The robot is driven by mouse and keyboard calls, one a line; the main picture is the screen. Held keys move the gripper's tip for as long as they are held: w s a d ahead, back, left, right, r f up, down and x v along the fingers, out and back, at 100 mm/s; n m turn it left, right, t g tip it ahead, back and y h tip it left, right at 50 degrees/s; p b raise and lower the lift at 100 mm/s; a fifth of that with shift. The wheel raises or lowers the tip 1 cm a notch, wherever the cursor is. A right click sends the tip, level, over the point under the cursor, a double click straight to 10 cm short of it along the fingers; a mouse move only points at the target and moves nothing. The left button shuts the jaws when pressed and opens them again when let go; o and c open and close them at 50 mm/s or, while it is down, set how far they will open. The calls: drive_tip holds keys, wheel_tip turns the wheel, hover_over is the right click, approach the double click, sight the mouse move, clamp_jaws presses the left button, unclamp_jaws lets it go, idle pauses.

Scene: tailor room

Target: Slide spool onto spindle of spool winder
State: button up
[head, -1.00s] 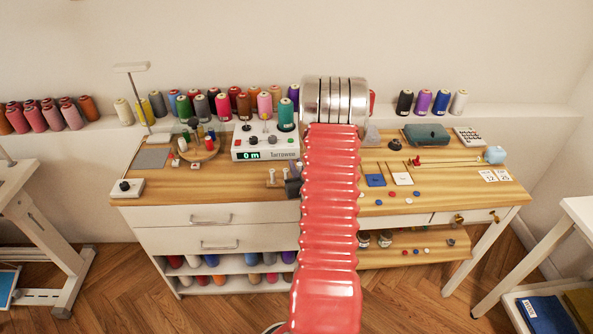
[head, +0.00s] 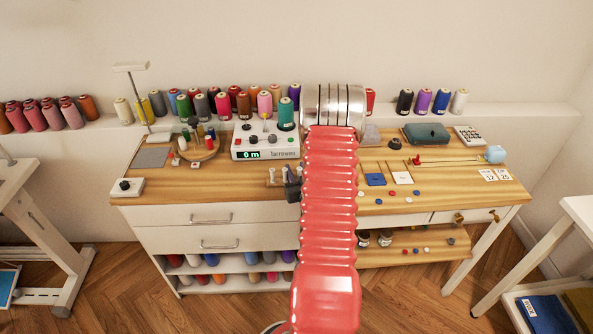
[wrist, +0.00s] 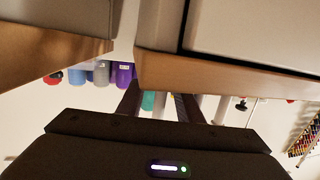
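The spool winder (head: 265,153), a white box with knobs and a green "0 m" display, stands at the back of the bench, left of my red arm in the head view. A teal cone (head: 287,116) stands at its right end. Two small pale spool-like pieces (head: 284,176) stand near the front edge. My dark gripper is mostly hidden behind my arm there. In the wrist view my gripper (wrist: 158,100) has its fingers apart, with blurred teal and pale shapes visible in the gap; I see nothing held.
A wooden edge (wrist: 225,78) and pale panels lie close above my gripper in the wrist view. Thread cones line the back shelf (head: 540,112). A thread stand (head: 140,90) rises at the left. Buttons, cards and a green box (head: 427,134) lie on the right half of the bench.

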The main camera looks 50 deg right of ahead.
drive_tip(key=shift+s+a, duration=0.1)
drive_tip(key=v, duration=1.3)
drive_tip(key=shift+a, duration=0.3)
drive_tip(key=shift+s, duration=0.1)
idle(0.4)
drive_tip(key=w+a+r+n+g+y, duration=0.25)
drive_tip(key=w+a+r, duration=0.4)
drive_tip(key=w, duration=0.35)
drive_tip(key=w+a+r+n+y, duration=0.2)
drive_tip(key=a+r, duration=0.5)
drive_tip(key=a, duration=0.3)
drive_tip(key=s+a+r+n+g+y, duration=0.1)
drive_tip(key=s+a+r+g+y, duration=0.1)
drive_tip(key=s+a+r, duration=0.3)
drive_tip(key=s+a+r+n+g+y, duration=0.2)
drive_tip(key=s+a+r, duration=0.3)
drive_tip(key=s+a, duration=0.6)
drive_tip(key=a+g+y, duration=0.1)
drive_tip(key=a, duration=0.8)
drive_tip(key=shift+s+r, duration=0.2)
drive_tip(key=shift+r, duration=0.05)
